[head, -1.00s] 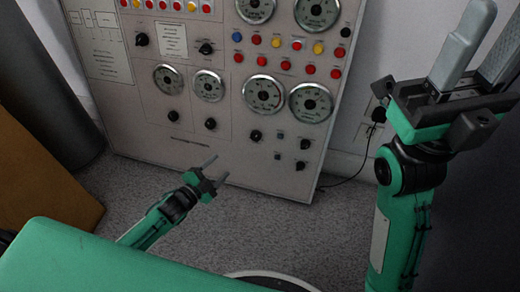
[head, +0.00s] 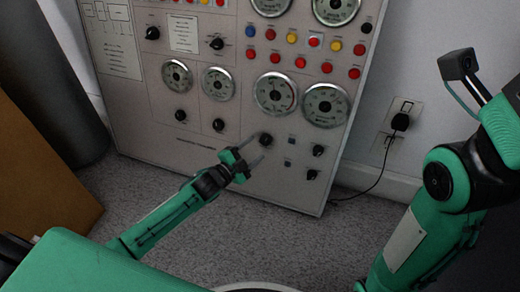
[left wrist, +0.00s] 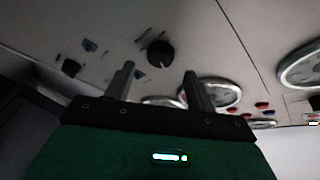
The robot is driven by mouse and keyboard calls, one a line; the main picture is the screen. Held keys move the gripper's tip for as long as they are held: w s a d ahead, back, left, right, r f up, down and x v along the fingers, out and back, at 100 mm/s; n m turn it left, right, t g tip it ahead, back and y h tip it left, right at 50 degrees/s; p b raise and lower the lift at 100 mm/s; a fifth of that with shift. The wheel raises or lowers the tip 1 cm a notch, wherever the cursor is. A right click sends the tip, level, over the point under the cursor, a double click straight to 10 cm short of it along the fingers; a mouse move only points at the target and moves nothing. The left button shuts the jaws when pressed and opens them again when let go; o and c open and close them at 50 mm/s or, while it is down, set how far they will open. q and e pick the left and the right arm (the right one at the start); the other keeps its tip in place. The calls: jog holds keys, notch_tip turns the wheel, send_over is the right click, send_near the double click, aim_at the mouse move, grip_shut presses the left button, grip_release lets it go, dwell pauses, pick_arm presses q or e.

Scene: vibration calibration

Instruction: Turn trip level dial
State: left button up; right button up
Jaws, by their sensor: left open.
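The grey control panel (head: 205,150) carries several black dials, and their labels are too small to read, so I cannot tell by label which is the trip level dial. My left gripper (head: 259,147) is open and empty, its fingers pointing at a black dial (head: 267,140) low on the panel, below the gauges. In the left wrist view this dial (left wrist: 160,53) shows beyond the gap between the open fingers (left wrist: 160,78). The fingers look just short of it; contact cannot be told. My right gripper is outside the picture; only its arm shows.
Two more black dials (head: 318,151) (head: 311,174) and small blue-grey buttons (head: 291,141) are right of the faced dial. Round gauges (head: 275,93) are above it. A wall socket with a plug (head: 400,121) and cable is to the right. A brown board (head: 45,175) stands left.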

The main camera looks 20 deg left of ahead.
aim_at(265, 142)
pick_arm(q)
jog(key=shift+b+x, duration=0.65)
jog(key=shift+x, duration=1.15)
jog(key=c, duration=1)
